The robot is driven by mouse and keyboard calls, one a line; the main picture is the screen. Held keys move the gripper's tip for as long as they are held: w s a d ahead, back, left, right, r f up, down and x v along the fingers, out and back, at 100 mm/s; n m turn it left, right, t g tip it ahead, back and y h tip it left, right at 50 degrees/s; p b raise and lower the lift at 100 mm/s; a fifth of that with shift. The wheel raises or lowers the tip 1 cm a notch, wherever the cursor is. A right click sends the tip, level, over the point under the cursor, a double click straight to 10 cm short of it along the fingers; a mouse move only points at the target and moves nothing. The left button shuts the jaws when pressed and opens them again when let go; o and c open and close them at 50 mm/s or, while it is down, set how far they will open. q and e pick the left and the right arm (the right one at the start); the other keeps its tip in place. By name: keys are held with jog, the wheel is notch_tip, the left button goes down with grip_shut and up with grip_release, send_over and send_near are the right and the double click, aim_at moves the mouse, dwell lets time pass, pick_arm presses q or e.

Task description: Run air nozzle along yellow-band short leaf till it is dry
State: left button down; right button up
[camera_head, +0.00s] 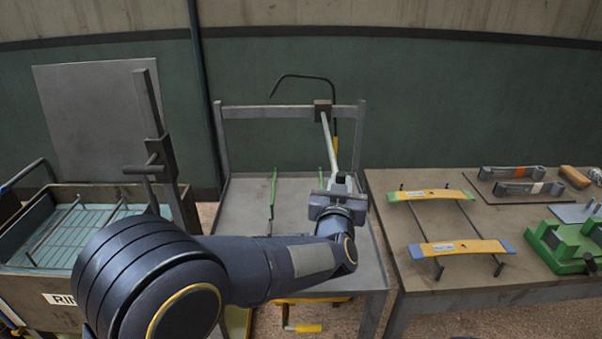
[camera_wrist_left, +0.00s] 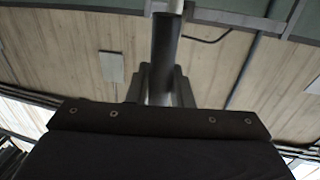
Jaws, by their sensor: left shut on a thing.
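My left gripper (camera_head: 340,186) is shut on a dark grey cylindrical grip, which I take to be the air nozzle's; in the left wrist view the grip (camera_wrist_left: 165,55) stands between the fingers (camera_wrist_left: 162,88). A pale rod (camera_head: 328,140) runs from the gripper toward a dark block on the rack's crossbar; whether they touch is unclear. Two yellow leaves lie on the right bench, one with green ends (camera_head: 431,195) and one with a blue end (camera_head: 461,248). Two short grey leaves, one with an orange band (camera_head: 513,172) and one with a pale band (camera_head: 528,188), lie behind. I cannot make out a yellow band. My right gripper is out of view.
A metal rack (camera_head: 240,205) with green rods (camera_head: 273,192) stands ahead; a thin dark hose (camera_head: 300,76) arches above it. A rinse tank (camera_head: 28,286) is at left. A green fixture (camera_head: 566,244) sits at right. My left arm covers the front middle.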

pick_arm(q)
jog(key=d+p, duration=0.1)
jog(key=d, duration=0.4)
jog(key=shift+s, duration=0.1)
jog(key=c, duration=1.3)
grip_release()
jog(key=shift+c, duration=0.2)
jog(key=b+v, duration=0.1)
jog(key=v, duration=0.6)
jog(key=shift+s+b, duration=0.35)
jog(key=shift+s, duration=0.05)
